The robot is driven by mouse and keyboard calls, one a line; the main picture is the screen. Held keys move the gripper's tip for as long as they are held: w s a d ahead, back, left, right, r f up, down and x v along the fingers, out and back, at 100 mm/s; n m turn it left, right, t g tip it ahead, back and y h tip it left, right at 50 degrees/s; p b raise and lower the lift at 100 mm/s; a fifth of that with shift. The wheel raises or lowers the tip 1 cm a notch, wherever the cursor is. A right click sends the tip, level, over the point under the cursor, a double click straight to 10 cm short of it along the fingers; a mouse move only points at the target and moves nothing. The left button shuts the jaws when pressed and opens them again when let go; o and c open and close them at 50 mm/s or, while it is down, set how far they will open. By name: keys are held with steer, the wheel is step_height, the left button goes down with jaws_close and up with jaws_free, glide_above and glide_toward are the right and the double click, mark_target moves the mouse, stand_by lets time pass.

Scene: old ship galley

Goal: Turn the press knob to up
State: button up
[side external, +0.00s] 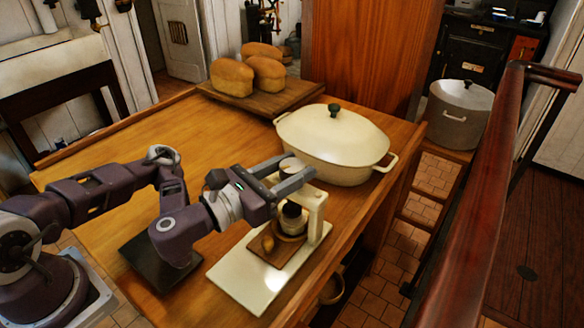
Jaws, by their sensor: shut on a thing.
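The press (317,215) is a cream frame on a pale base plate near the table's right edge. A black, round plunger part (292,210) hangs under its top, above a small brown board (270,246) with a brass-coloured piece on it. The press knob (292,163) is a pale round cap at the top of the frame. My gripper (289,174) reaches in from the left and is shut on the knob, one finger on each side. The fingers and wrist hide part of the knob and frame top, so I cannot tell which way the knob points.
A cream lidded pot (335,148) stands close behind the press. Several loaves (232,77) lie on a wooden board (262,101) at the back. A dark plate (160,266) lies left of the press. The table's left middle (120,150) is clear. A railing (470,180) runs at right.

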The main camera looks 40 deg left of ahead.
steer(key=shift+r+y, duration=0.1)
steer(key=shift+y, duration=0.2)
steer(key=o, duration=1.4)
